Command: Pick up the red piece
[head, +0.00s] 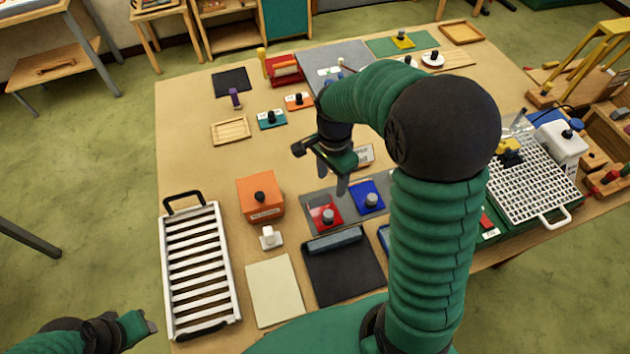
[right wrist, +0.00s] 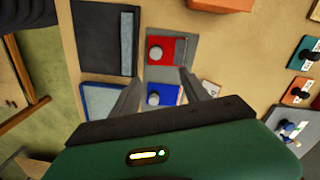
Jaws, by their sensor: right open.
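The red piece (head: 319,222) is a flat square with a grey knob, lying on a grey mat (head: 346,213) next to a blue piece (head: 366,203) with the same kind of knob. In the right wrist view the red piece (right wrist: 181,50) lies ahead of the fingertips, and the blue piece (right wrist: 165,88) lies nearer, between the fingers. My right gripper (head: 333,186) is open and empty, above and just behind the two pieces, apart from them. It also shows in the right wrist view (right wrist: 158,83). My left gripper (head: 147,322) is low at the left, off the table; its jaw opening is unclear.
An orange box (head: 262,208) and a small white knobbed piece (head: 270,240) stand left of the mat. A black mat (head: 345,277), a cream sheet (head: 274,290) and a slatted rack (head: 200,270) lie in front. A white grid tray (head: 530,180) is at right.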

